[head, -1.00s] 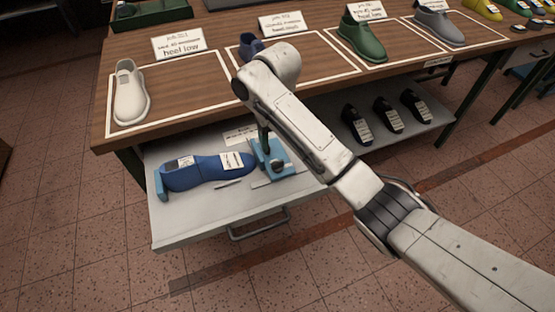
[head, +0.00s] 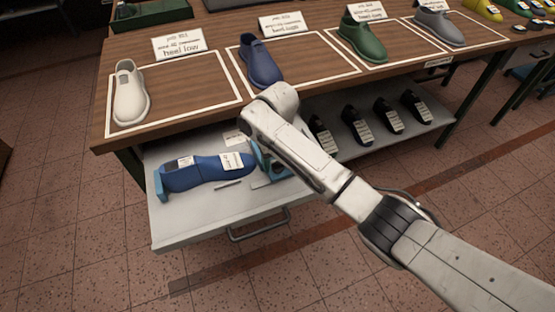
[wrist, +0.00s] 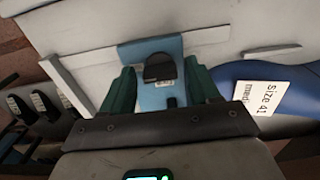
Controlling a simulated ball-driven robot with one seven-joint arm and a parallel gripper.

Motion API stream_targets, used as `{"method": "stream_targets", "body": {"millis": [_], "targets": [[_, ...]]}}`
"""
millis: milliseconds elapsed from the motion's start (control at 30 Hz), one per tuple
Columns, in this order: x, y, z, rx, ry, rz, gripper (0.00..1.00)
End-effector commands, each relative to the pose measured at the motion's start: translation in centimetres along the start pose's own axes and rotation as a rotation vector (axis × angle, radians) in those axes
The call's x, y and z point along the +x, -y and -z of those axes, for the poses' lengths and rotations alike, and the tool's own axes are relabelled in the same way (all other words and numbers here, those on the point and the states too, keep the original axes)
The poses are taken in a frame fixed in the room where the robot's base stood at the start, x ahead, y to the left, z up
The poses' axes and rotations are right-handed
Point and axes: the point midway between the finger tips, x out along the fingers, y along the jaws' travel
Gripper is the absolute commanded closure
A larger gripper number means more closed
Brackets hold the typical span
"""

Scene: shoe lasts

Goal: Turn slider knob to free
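The dark slider knob (wrist: 160,68) stands on the blue slider block (wrist: 150,48) in the wrist view. My gripper (wrist: 159,67) is open, with a green finger on each side of the knob and visible gaps between. I cannot tell how deep the fingers reach along it. In the head view only an edge of the blue slider (head: 256,156) shows; my arm hides the knob and gripper. A blue shoe last (head: 205,170) with white labels lies left of the slider, its end close to the block. Its label shows in the wrist view.
The fixture sits on a grey pulled-out drawer (head: 185,225) with a front handle (head: 258,226) and a thin tool (head: 228,184). The wooden tabletop (head: 200,105) overhangs behind, bearing several lasts. Black lasts (head: 357,125) stand on the lower shelf to the right.

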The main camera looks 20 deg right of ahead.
Motion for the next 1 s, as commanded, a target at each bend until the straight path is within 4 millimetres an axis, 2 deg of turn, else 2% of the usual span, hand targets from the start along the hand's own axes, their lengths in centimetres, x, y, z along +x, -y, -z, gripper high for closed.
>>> {"method": "stream_targets", "body": {"millis": [67,500,767,1000], "targets": [[-0.01,0.0,0.0,0.0,0.0,0.0,0.47],[-0.04,0.0,0.01,0.0,0.0,0.0,0.9],[-0.11,0.01,0.0,-0.024,0.0,-0.001,0.9],[-0.25,0.04,0.01,-0.139,0.001,0.0,0.9]]}}
